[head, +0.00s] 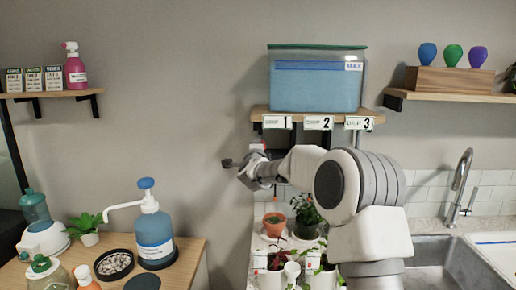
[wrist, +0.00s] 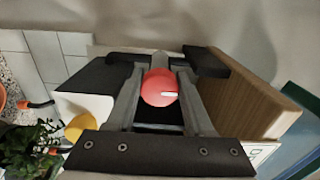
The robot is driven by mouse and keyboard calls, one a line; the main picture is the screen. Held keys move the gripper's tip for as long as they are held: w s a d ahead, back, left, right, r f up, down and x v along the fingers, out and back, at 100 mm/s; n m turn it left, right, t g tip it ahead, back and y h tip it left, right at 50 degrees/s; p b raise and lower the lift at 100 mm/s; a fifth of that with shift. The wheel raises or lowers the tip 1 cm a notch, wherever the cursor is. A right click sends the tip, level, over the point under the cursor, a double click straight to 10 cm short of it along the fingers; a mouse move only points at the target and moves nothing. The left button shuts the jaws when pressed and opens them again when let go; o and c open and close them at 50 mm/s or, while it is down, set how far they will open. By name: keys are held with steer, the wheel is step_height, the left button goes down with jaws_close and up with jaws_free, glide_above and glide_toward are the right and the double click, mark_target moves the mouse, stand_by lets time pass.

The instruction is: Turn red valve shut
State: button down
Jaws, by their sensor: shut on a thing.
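The red valve (wrist: 160,88) is a round red knob with a short white mark, seen in the wrist view between the two fingers of my gripper (wrist: 160,76). The fingers are shut on it, one at each side. In the head view my gripper (head: 248,172) is just below the left end of the tank shelf, under label 1. The clear tank (head: 318,88) of blue water stands on the shelf (head: 262,111), above labels 1, 2 and 3.
A yellow rounded thing (wrist: 80,127) is beside my gripper in the wrist view. Potted plants (head: 275,224) stand below my arm. A sink with a faucet (head: 458,190) is at right. A wooden table with a blue pump bottle (head: 154,238) is at left.

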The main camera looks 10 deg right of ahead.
stand_by(0.3)
steer(key=shift+c, duration=1.6)
jaws_free()
steer(key=shift+s, duration=0.1)
steer(key=s+a+b, duration=0.2)
steer(key=s+a, duration=0.1)
steer(key=s, duration=1.4)
steer(key=shift+a, duration=0.2)
